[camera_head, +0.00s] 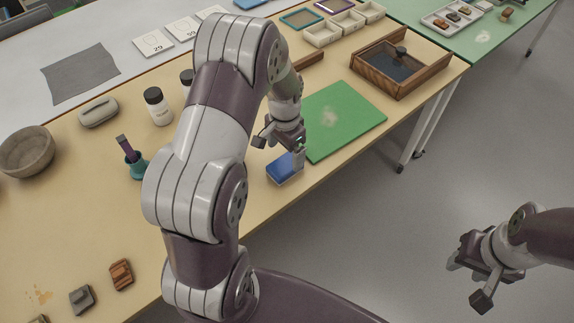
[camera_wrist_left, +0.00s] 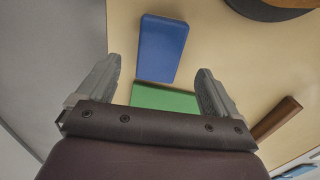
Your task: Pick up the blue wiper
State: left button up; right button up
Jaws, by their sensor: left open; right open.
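The blue wiper (camera_head: 283,171) is a small blue block lying on the tan table near its front edge, just below the green mat (camera_head: 340,118) in the head view. My left gripper (camera_head: 279,150) is open over the wiper, with one finger overlapping it in the head view. In the left wrist view the wiper (camera_wrist_left: 162,46) lies beyond the open fingertips, roughly in line with the gap between them. Whether a finger touches it I cannot tell. My right gripper (camera_head: 469,281) is open and empty over the floor at the lower right.
A wooden tray (camera_head: 443,66) stands to the right of the mat. A stone bowl (camera_head: 27,149), a teal holder (camera_head: 137,167), a white-labelled jar (camera_head: 158,110) and several sherds are on the left. My left arm hides the middle of the table.

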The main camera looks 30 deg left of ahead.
aim_at(285, 164)
pick_arm(q)
notch_tip(285, 164, down, 5)
jog(key=shift+s+f, duration=0.1)
jog(key=shift+s, duration=0.05)
jog(key=shift+f, duration=0.1)
jog(key=c, duration=1.2)
jog(key=shift+o, duration=0.2)
jog(key=shift+r, duration=0.55)
notch_tip(285, 164, up, 3)
jog(key=shift+f, duration=0.1)
jog(key=d+r, duration=0.7)
jog(key=d, duration=0.4)
jog(key=shift+w+d+r, duration=0.15)
jog(key=shift+w+d, duration=0.2)
jog(key=shift+w, duration=0.1)
